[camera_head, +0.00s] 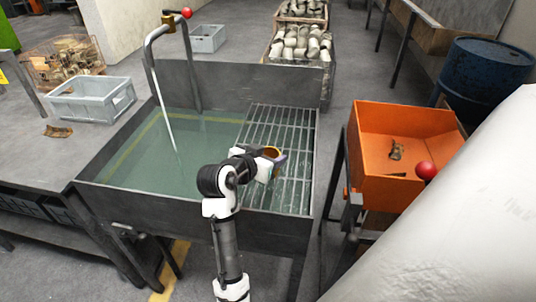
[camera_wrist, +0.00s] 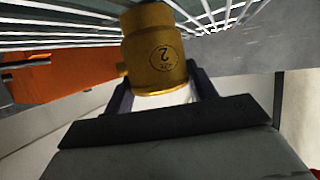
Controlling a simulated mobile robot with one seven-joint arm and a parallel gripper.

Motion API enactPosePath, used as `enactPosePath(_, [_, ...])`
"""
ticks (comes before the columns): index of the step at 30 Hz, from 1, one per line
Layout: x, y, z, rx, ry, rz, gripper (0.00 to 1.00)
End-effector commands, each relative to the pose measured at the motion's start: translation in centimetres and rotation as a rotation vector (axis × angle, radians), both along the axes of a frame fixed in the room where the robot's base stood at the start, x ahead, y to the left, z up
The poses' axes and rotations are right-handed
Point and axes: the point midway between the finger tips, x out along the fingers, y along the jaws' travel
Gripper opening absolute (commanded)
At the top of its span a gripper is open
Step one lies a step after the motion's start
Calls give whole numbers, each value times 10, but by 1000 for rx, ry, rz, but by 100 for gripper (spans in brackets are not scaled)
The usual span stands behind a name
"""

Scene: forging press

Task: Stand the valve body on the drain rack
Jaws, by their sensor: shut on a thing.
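In the head view the valve body (camera_head: 271,153) shows as a small yellowish piece at the end of my gripper (camera_head: 268,164), over the drain rack. The drain rack (camera_head: 290,125) is a grid of metal bars across the right part of the sink. In the wrist view its bars (camera_wrist: 60,38) run close to the valve body. I cannot tell whether the valve body touches the bars.
The sink (camera_head: 130,165) holds greenish water left of the rack, with a running tap (camera_head: 150,45). An orange bin (camera_head: 385,170) with a small part inside stands to the right. A grey crate (camera_head: 92,100) sits on the left bench. The rack's visible bars look clear.

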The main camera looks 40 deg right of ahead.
Motion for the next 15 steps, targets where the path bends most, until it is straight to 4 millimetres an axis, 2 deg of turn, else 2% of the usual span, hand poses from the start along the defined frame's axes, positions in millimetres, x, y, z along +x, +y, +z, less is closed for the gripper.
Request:
enactPosePath(6, [0, 0, -3, -1, -2, 1, 21])
enactPosePath(7, [0, 0, -2, 0, 0, 0, 60])
enactPosePath(11, [0, 0, -2, 0, 0, 0, 77])
enactPosePath(15, [0, 0, -2, 0, 0, 0, 78])
